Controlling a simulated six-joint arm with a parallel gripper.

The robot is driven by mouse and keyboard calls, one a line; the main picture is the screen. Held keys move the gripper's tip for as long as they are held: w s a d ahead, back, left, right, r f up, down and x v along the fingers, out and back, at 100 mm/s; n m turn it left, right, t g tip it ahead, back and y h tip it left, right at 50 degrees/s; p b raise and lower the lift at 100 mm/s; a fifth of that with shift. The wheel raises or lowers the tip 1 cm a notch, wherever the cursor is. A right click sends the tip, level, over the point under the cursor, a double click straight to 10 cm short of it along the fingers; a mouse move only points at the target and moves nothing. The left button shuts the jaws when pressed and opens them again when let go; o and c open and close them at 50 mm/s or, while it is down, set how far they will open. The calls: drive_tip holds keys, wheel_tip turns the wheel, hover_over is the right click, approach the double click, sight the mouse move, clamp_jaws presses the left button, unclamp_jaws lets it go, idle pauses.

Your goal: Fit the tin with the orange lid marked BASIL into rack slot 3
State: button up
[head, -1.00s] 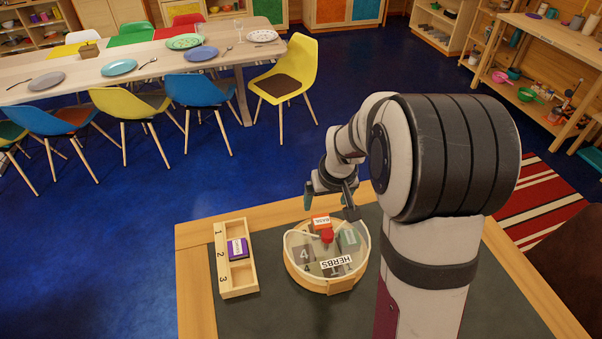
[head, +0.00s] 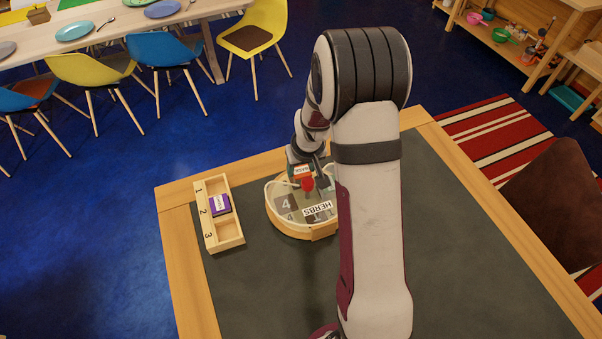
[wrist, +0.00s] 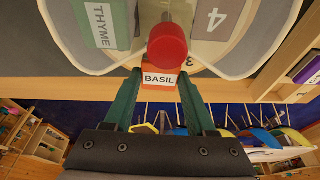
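The BASIL tin (head: 302,171) with its orange lid is at the far side of the round HERBS container (head: 292,230). It also shows in the wrist view (wrist: 159,79), partly behind a red knob (wrist: 167,45). My gripper (head: 306,162) is low over the container's far edge. In the wrist view its green fingers (wrist: 159,85) flank the tin closely; whether they press on it I cannot tell. The wooden rack (head: 239,243) stands left of the container, with slots marked 1, 2, 3. A purple-lidded tin (head: 220,204) sits in slot 2; slots 1 and 3 are empty.
The container has a clear cover with the red knob, and compartments marked 4. A THYME tin (wrist: 101,24) lies beside BASIL in the wrist view. The dark worktop (head: 270,280) is clear between rack and container and in front. Dining chairs stand beyond.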

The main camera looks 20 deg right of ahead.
clamp_jaws()
wheel_tip(320, 180, up, 10)
drive_tip(key=s+a+n+g+y, duration=0.35)
drive_tip(key=s+a+n, duration=0.55)
drive_tip(key=n, duration=0.9)
drive_tip(key=shift+n, duration=0.4)
drive_tip(key=a+f, duration=0.2)
drive_tip(key=a, duration=0.2)
drive_tip(key=w+a+f, duration=0.1)
drive_tip(key=a+f, duration=0.1)
drive_tip(key=a, duration=0.1)
drive_tip(key=w+a+f, duration=0.1)
drive_tip(key=a+f, duration=0.1)
drive_tip(key=a, duration=0.2)
drive_tip(key=shift+a+f, duration=0.15)
drive_tip(key=shift+a, duration=0.2)
hover_over(230, 233)
wheel_tip(230, 233, down, 4)
drive_tip(key=shift+f, duration=0.1)
